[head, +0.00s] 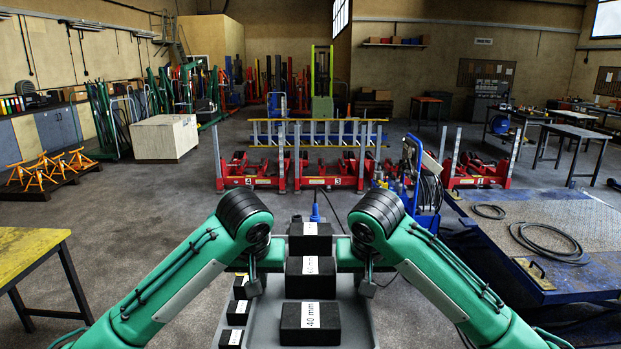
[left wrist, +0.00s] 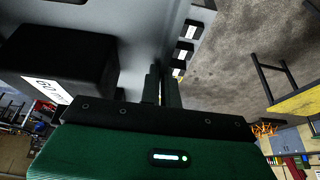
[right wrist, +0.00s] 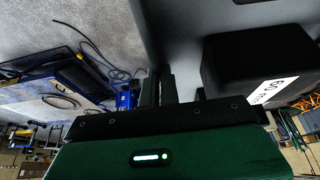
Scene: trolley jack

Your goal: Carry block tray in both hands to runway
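The grey block tray (head: 346,305) is in front of me, low in the head view. It carries three large black blocks in a row, the nearest labelled 40 mm (head: 311,322). Smaller black blocks (head: 238,312) sit in a column beyond its left wall. My left gripper (head: 254,287) is at the tray's left wall, its fingers close together on either side of it in the left wrist view (left wrist: 163,88). My right gripper (head: 367,287) grips the opposite wall, as the right wrist view (right wrist: 160,88) shows. The low blue-edged platform (head: 560,225) at right looks like the runway.
Red jack frames (head: 330,172) stand across the floor ahead. A blue wheeled unit with hoses (head: 422,185) stands ahead right, beside the platform. Cables (head: 550,240) lie on the platform. A yellow table (head: 30,250) is at near left. Grey floor ahead left is clear.

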